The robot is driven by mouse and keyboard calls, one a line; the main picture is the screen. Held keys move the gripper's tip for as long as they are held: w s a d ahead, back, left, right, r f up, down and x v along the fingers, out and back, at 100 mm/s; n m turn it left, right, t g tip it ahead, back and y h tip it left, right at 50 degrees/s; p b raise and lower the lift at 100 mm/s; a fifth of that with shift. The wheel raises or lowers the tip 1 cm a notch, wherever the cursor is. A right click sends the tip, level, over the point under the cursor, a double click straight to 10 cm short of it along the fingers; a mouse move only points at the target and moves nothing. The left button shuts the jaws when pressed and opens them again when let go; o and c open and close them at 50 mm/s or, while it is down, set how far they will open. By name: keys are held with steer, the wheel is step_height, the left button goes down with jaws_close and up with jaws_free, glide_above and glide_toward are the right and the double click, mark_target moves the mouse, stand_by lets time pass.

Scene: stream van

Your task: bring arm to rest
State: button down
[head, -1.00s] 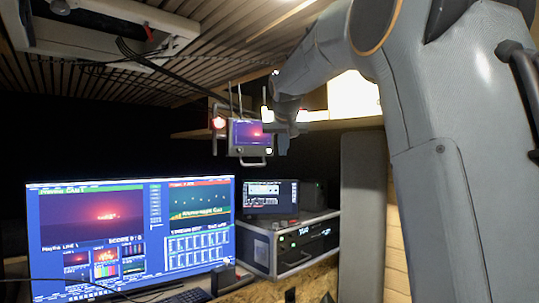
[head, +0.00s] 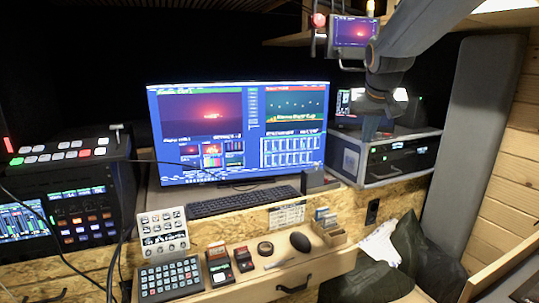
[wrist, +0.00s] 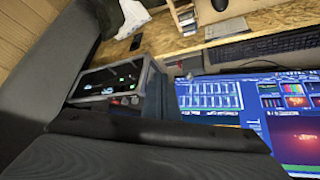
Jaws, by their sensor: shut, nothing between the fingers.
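My arm reaches in from the upper right of the head view. My gripper (head: 370,128) hangs at its end, pointing down, with its fingers together and nothing between them. In the head view it overlaps the left part of the silver-edged rack case (head: 405,158); I cannot tell how far apart they are. In the wrist view the case (wrist: 108,82) shows beside the blue-grey fingers (wrist: 163,100), which lie between it and the large monitor (wrist: 225,95).
The large monitor (head: 215,125) and keyboard (head: 245,200) stand on the desk. A small camera screen (head: 354,32) hangs close to my arm at the top. A grey upright panel (head: 482,130) stands at right. A switcher (head: 75,152) sits at left.

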steer(key=s+a+f+n+g+y, duration=0.1)
steer(key=s+a+f+g, duration=0.2)
steer(key=s+f, duration=1)
steer(key=s+a+f+n+g, duration=0.1)
steer(key=s+a+f, duration=0.4)
steer(key=s+f, duration=0.8)
steer(key=s+g, duration=0.1)
steer(key=s, duration=0.2)
steer(key=shift+a+f+g+y, duration=0.15)
steer(key=shift+g+y, duration=0.25)
